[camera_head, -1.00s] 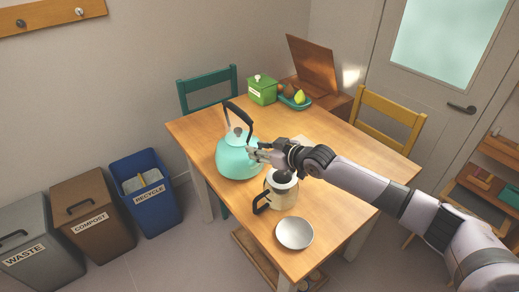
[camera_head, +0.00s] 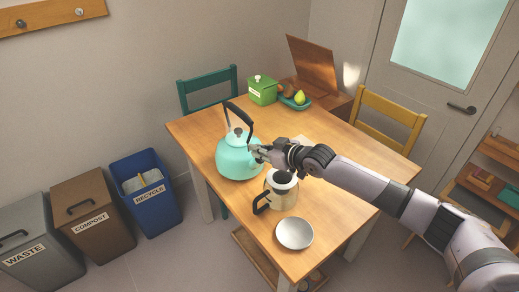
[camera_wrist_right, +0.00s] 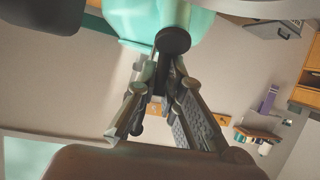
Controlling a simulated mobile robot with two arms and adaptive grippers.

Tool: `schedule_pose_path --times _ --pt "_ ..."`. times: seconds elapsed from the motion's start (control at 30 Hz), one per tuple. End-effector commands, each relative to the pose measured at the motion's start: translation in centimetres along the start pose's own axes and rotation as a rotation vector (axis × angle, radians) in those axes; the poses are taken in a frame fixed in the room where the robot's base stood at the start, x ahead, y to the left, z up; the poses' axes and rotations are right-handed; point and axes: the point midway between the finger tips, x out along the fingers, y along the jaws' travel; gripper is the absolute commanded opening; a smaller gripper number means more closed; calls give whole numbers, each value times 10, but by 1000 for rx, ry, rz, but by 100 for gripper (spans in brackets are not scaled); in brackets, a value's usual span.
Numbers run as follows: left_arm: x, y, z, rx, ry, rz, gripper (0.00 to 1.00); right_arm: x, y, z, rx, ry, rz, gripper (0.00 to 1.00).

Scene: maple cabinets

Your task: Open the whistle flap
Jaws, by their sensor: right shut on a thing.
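A teal kettle (camera_head: 234,160) with a raised black handle stands upright on the wooden table. My right gripper (camera_head: 257,153) is at the kettle's right side, where its spout is. In the right wrist view my right gripper (camera_wrist_right: 167,78) is shut on a dark stem below a round black cap, the whistle flap (camera_wrist_right: 173,40), in front of the teal kettle body (camera_wrist_right: 155,15). The spout is mostly hidden behind the gripper in the head view. I cannot tell how far the flap is tilted. My left gripper is not in view.
A glass pot with a black handle (camera_head: 261,202) stands under my right forearm. A pale round plate (camera_head: 294,234) lies near the front edge. A green canister (camera_head: 262,91) and a fruit dish (camera_head: 295,103) stand at the back. The table's left side (camera_head: 190,130) is clear.

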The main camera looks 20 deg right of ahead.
Motion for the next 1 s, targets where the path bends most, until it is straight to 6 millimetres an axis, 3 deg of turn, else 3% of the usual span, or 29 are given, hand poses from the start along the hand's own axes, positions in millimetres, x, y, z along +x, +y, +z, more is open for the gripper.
schedule_pose_path --times 0.27,0.6,0.77,1.0 --pt "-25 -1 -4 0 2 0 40 1 2 -8 15 -122 -15 0" --pt "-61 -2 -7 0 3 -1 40 10 2 -13 59 -416 -57 0" --pt "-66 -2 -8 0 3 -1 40 16 2 -12 82 -561 -78 0" --pt "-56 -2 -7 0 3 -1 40 22 3 -9 106 -734 -102 0"
